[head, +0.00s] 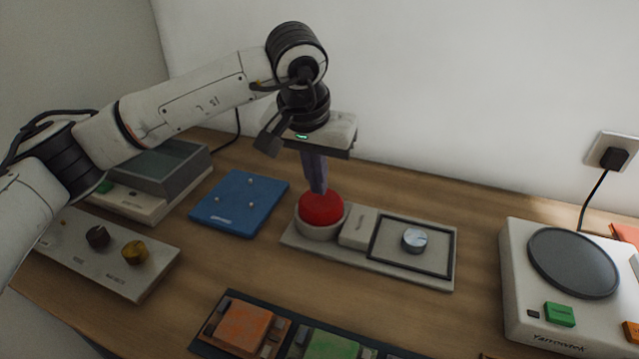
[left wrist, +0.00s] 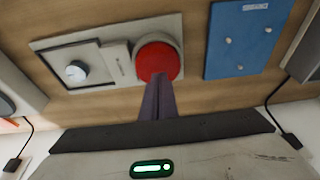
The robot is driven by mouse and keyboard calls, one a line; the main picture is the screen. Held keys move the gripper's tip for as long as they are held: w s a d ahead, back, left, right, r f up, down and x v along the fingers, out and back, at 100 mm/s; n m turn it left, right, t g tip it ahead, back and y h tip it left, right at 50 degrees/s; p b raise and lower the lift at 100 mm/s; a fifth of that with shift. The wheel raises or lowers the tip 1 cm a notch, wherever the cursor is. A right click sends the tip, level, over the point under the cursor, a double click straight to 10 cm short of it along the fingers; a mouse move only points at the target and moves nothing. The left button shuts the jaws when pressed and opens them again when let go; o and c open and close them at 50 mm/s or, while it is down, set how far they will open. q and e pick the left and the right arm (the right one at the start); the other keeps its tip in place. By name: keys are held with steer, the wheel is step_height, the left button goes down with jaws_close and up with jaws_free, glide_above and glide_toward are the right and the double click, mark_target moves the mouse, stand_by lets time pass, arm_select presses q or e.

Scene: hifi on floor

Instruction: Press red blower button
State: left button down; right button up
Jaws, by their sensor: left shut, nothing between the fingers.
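The red button (head: 321,208) is a large round dome in a pale collar at the left end of a flat beige panel (head: 300,243). My left gripper (head: 319,188) points down over it, with its fingers shut and empty. The fingertips are at the top of the dome; whether they touch it or hover just above I cannot tell. In the left wrist view the red button (left wrist: 158,60) shows beyond the shut fingers (left wrist: 158,85), which overlap its near edge. My right gripper is not in view.
The panel also carries a silver knob (head: 415,239). A blue board (head: 239,203) lies to its left, near a panel with black and yellow knobs (head: 134,252). A white device with a round dark plate (head: 573,263) stands right. A dark tray of coloured blocks (head: 283,325) lies in front.

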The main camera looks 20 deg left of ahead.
mark_target(313, 213)
arm_select(q)
steer(key=b+v, duration=0.1)
steer(key=v, duration=0.1)
steer(key=shift+r, duration=0.45)
steer(key=v, duration=0.8)
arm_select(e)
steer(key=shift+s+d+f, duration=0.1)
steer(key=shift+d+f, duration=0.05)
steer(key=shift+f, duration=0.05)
arm_select(q)
steer(key=r+b, duration=0.1)
steer(key=b, duration=0.3)
steer(key=shift+d+r+b, duration=0.15)
steer(key=shift+r+b, duration=0.2)
steer(key=shift+b, duration=0.05)
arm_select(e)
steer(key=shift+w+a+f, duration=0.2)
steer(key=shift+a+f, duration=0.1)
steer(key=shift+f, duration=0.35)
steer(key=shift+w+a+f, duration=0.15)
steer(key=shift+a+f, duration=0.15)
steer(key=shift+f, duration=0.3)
